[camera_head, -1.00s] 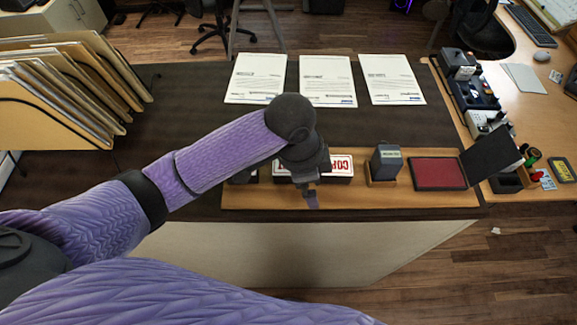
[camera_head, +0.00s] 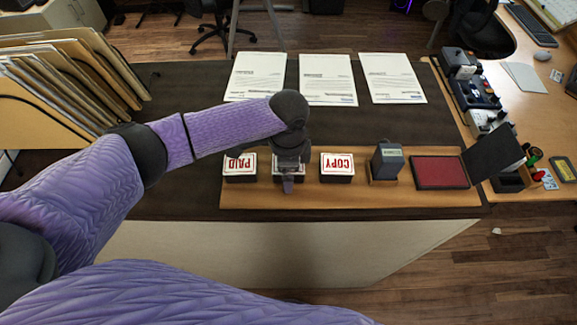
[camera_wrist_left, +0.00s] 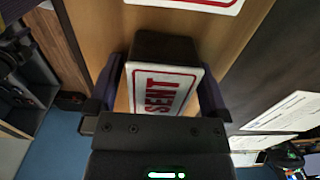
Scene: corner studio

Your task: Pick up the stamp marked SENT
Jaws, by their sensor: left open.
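The stamp marked SENT has a white top with red letters and a black body, and it shows between my fingers in the left wrist view (camera_wrist_left: 168,90). In the head view it is the middle stamp of the row, mostly hidden by my left gripper (camera_head: 289,180). The gripper is open, with one finger on each side of the stamp in the left wrist view. I cannot tell whether the fingers are level with the stamp or still above it. My right gripper is not in view.
The PAID stamp (camera_head: 240,168) is close on the left and the COPY stamp (camera_head: 337,168) on the right, all on a wooden board (camera_head: 310,201). A dark upright stamp (camera_head: 387,160) and an open red ink pad (camera_head: 439,173) stand further right. Papers (camera_head: 326,80) lie behind.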

